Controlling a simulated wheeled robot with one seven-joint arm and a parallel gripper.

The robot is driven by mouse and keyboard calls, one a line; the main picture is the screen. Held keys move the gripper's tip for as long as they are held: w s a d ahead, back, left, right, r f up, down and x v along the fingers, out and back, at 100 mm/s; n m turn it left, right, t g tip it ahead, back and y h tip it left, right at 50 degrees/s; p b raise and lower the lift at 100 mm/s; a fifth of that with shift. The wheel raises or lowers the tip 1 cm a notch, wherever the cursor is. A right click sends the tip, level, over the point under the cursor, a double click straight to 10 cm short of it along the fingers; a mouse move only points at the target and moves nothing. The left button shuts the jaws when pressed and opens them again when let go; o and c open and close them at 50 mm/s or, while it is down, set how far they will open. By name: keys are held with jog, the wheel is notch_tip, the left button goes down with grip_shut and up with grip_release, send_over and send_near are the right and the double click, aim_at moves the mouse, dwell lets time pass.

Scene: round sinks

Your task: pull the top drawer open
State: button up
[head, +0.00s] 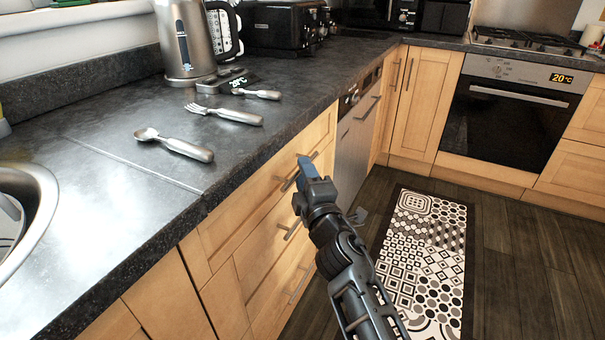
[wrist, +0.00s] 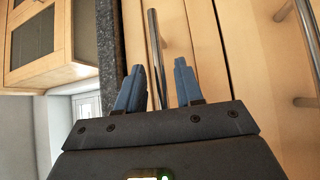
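The top drawer (head: 250,202) is a pale wood front just under the dark countertop, and it looks closed. Its metal bar handle (head: 287,184) is partly hidden behind my gripper (head: 304,168). In the wrist view, my gripper (wrist: 159,66) is open, with two blue fingers apart. The bar handle (wrist: 154,40) appears lengthwise in the gap between them, running down toward the palm. The drawer front (wrist: 178,28) shows behind it. I cannot tell whether either finger touches the handle.
Lower drawers have bar handles (head: 292,230) below. The countertop (head: 110,205) overhangs above, bearing a spoon (head: 175,145), a fork (head: 225,114) and a kettle (head: 186,45). A sink (head: 38,205) is at left. A patterned rug (head: 425,265) lies on open floor at right.

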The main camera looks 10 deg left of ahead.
jog(key=shift+x, duration=0.9)
grip_shut()
